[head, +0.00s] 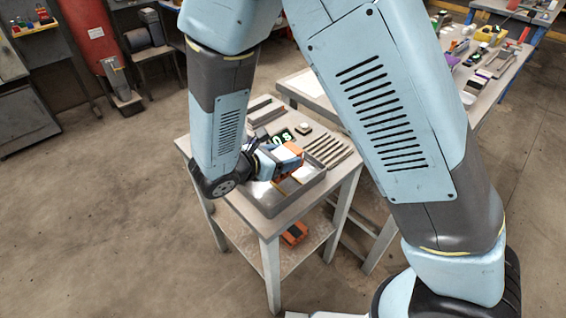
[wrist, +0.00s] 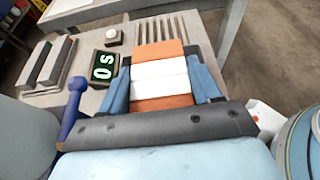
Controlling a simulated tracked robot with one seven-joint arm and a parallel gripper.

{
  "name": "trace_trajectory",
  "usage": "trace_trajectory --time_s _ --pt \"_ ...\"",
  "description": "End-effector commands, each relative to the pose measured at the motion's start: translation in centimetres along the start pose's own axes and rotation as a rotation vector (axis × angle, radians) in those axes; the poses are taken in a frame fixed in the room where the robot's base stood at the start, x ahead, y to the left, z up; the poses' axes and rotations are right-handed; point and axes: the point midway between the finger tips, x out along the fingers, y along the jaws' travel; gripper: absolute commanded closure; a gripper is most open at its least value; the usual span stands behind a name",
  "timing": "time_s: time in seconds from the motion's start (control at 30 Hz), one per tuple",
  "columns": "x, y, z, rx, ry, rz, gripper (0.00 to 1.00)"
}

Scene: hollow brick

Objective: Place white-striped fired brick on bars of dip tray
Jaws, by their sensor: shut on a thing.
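In the wrist view an orange brick with a white band, the white-striped fired brick (wrist: 160,69), sits between the two blue fingers of my gripper (wrist: 163,82). My gripper is shut on it. In the head view the brick (head: 291,165) shows small and partly covered by my gripper (head: 285,160), over or at the back of a grey metal tray (head: 262,202) on the small table. The dip tray's bars are not clearly visible; I cannot tell whether the brick touches anything beneath.
A slatted rack (head: 328,151) lies behind the brick. A display reading "0s" (wrist: 104,66) stands left of it, with a pale round-topped block (wrist: 113,37) behind. Grey bars (wrist: 47,64) lie further left. An orange item (head: 294,233) is on the lower shelf.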

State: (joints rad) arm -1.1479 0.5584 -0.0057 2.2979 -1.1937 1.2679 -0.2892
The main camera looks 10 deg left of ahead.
Motion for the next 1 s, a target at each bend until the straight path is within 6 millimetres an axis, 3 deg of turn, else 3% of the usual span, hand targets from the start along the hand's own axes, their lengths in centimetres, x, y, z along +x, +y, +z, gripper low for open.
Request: trace_trajectory --time_s 0.17,0.4,0.77,0.8,1.0 --pt "0.2 0.4 -0.7 0.001 -0.001 -0.003 0.80" --pt "1.2 0.4 -3.2 -0.001 -0.001 -0.004 0.80" --pt "1.6 0.4 -3.5 0.002 0.000 -0.006 0.80" --pt "1.6 0.4 -3.6 0.002 0.000 -0.006 0.36" --pt "1.5 0.4 -3.6 0.002 0.000 -0.004 0.17"
